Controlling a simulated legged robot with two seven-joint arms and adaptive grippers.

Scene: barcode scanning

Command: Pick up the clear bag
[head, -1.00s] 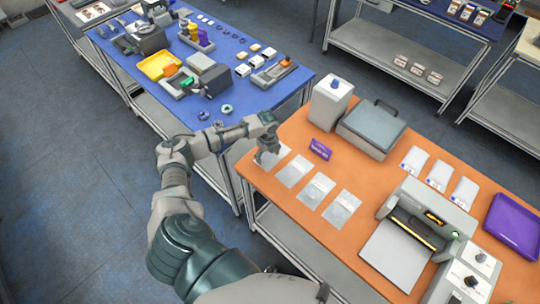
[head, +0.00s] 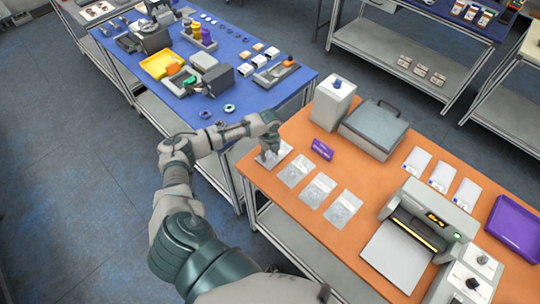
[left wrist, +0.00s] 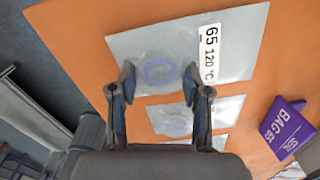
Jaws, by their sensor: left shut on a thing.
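The clear bag (head: 284,149) is flat and see-through, at the left end of a row of similar bags on the orange table. My left gripper (head: 271,151) is over it, pointing down. In the left wrist view the clear bag (left wrist: 180,38) shows a white label reading 65 120 °C and a faint ring inside. There the two fingertips of my left gripper (left wrist: 159,74) are apart, at the bag's near part, shut on the bag. Whether the bag is clear of the table I cannot tell. My right gripper is not in view.
Other clear bags (head: 318,190) lie to the right on the orange table (head: 310,237). A purple BAG 65 sign (head: 322,149) stands behind them. A white box (head: 332,104), a grey case (head: 372,130) and a sealing machine (head: 424,220) stand farther right.

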